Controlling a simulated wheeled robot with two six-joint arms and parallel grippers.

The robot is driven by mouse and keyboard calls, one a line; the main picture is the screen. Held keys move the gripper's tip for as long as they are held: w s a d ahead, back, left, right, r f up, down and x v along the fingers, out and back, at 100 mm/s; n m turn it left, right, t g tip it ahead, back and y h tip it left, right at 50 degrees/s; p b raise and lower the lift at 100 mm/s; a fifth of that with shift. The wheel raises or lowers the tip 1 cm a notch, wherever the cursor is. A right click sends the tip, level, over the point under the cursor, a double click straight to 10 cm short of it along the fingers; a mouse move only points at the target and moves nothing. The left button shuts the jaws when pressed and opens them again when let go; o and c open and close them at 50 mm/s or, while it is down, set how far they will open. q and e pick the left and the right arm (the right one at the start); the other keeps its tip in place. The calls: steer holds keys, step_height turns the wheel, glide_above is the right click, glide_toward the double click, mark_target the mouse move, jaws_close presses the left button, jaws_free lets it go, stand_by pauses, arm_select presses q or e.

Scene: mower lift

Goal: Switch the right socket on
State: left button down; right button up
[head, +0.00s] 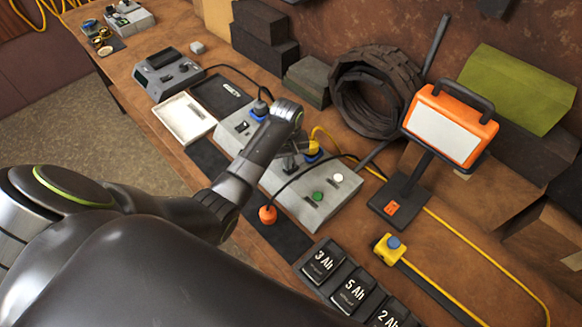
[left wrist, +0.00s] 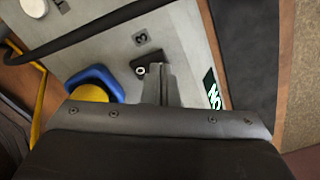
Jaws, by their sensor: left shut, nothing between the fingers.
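The grey socket panel (head: 335,200) lies on the bench in the middle of the head view. Its right socket (head: 312,157) is blue with a yellow plug in it; the blue rim also shows in the left wrist view (left wrist: 98,76). Beside it is a small black switch (left wrist: 146,66) with a pale ring mark. My left gripper (head: 289,165) is over the panel, shut and empty. In the left wrist view its fingertips (left wrist: 159,80) are right at the switch and partly cover it; I cannot tell whether they touch. My right gripper is out of view.
Green (head: 318,196) and white (head: 338,177) round parts sit on the panel's near end. A black cable ends in an orange plug (head: 268,215). Battery packs (head: 355,290) and an orange work lamp (head: 450,125) stand nearby.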

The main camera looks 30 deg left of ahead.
arm_select(q)
steer(key=shift+f+b, duration=0.35)
steer(key=shift+f, duration=0.45)
steer(key=shift+r, duration=0.1)
step_height(320, 180, up, 3)
steer(key=shift+f+p, duration=0.2)
steer(key=shift+p, duration=0.95)
steer(key=shift+r, duration=2.1)
